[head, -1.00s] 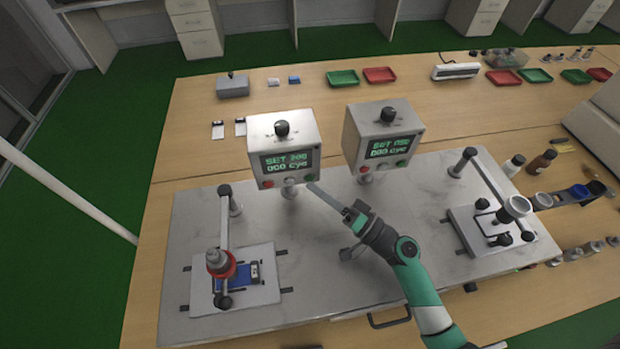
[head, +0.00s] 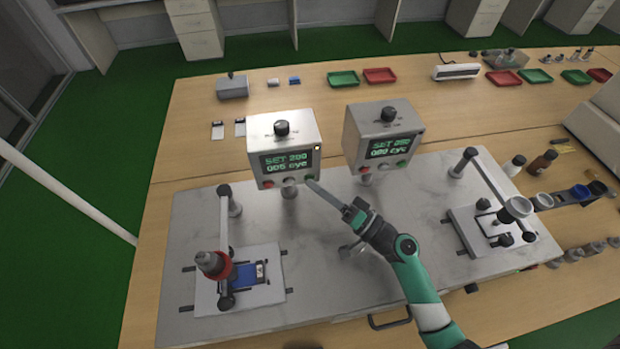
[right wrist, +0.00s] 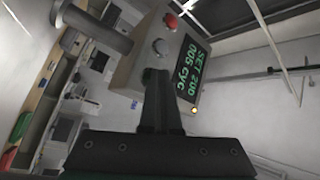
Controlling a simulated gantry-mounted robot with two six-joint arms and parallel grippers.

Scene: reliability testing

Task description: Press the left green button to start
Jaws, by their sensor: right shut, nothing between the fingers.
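The left control box (head: 284,136) stands on the metal plate; its display (head: 286,162) reads SET 200 and 005 cyc, and a small yellow light (head: 317,148) is lit. My right gripper (head: 312,184) is shut and empty, its fingertips at the lower right corner of the box's front, where the green button sits. The fingers mostly hide that button, so I cannot tell how far it is pushed in. In the right wrist view the shut fingers (right wrist: 158,78) meet the box face below a red button (right wrist: 170,20) and a grey button (right wrist: 160,46). My left gripper is not in view.
A second control box (head: 382,132) stands to the right, reading 000 cyc. A test rig with a red head (head: 214,265) stands over a phone (head: 250,274) at the front left. Another rig (head: 492,228) stands at the right. Trays line the table's back.

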